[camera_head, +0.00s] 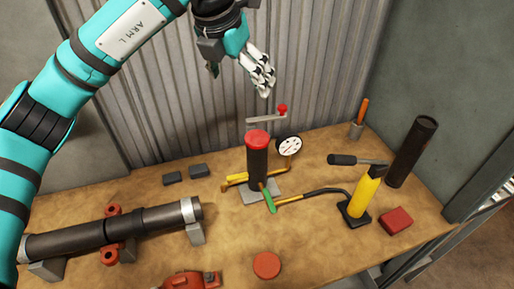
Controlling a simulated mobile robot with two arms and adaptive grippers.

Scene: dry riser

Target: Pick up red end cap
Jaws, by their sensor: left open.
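A flat round red cap (267,264) lies on the bench near its front edge, in the middle. A second red piece (258,137) sits on top of the upright black cylinder (257,166); I cannot tell for certain which of the two is the end cap. My left gripper (264,88) hangs high in front of the corrugated wall, above the black cylinder and apart from it. Its white fingers point down and it is open, with nothing seen between them. My right gripper is not in view.
The wooden bench (330,255) has free room around the round cap. A dark pipe (155,219) with red flanges lies left. A gauge (289,147) stands behind the cylinder. A yellow hand pump (364,192), a red block (396,221) and a tall black tube (412,152) stand right.

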